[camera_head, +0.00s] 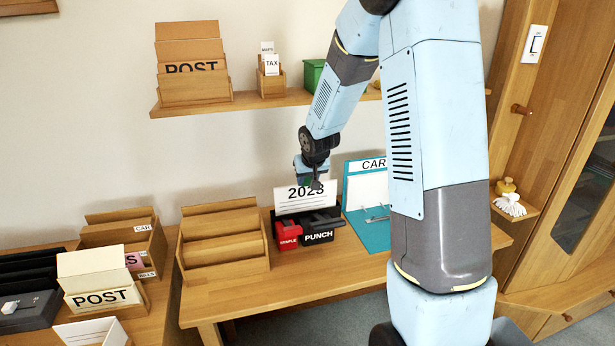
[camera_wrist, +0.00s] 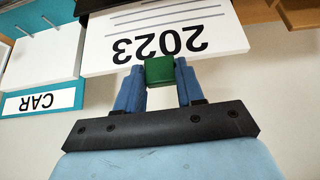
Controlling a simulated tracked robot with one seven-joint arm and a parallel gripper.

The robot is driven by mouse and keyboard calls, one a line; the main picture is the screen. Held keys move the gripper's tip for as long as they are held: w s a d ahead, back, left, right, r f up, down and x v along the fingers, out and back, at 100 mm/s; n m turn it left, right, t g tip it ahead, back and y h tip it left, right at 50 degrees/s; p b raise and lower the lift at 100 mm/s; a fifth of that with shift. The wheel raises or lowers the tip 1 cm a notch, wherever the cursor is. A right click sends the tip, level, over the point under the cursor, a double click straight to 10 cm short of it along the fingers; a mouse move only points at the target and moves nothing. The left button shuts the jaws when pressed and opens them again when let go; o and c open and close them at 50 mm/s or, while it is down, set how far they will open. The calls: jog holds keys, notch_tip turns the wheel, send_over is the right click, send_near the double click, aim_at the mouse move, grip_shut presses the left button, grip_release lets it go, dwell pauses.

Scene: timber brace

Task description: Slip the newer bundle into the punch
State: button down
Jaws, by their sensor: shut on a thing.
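The white bundle marked 2023 (camera_head: 288,204) stands upright just above and behind the black punch (camera_head: 319,237), its lower part partly hidden. I cannot tell whether its lower edge is inside the punch. My gripper (camera_head: 315,182) is at the bundle's top edge. In the wrist view, the bundle (camera_wrist: 165,45) shows upside down, and my gripper (camera_wrist: 160,72) is shut on a small green block (camera_wrist: 160,70) at that edge, which seems to be the bundle's grip. No other year bundle is readable.
A red stapler (camera_head: 288,236) stands left of the punch. A teal CAR folder (camera_head: 367,190) with papers is close on the right. An empty wooden rack (camera_head: 222,240) is to the left, with POST (camera_head: 105,290) and other boxes beyond. A shelf (camera_head: 260,104) hangs above.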

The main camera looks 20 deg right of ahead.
jog(key=shift+f, duration=0.35)
jog(key=c, duration=0.6)
grip_release()
jog(key=shift+o, duration=0.3)
jog(key=o, duration=0.4)
notch_tip(320, 180, up, 8)
dwell(0.6)
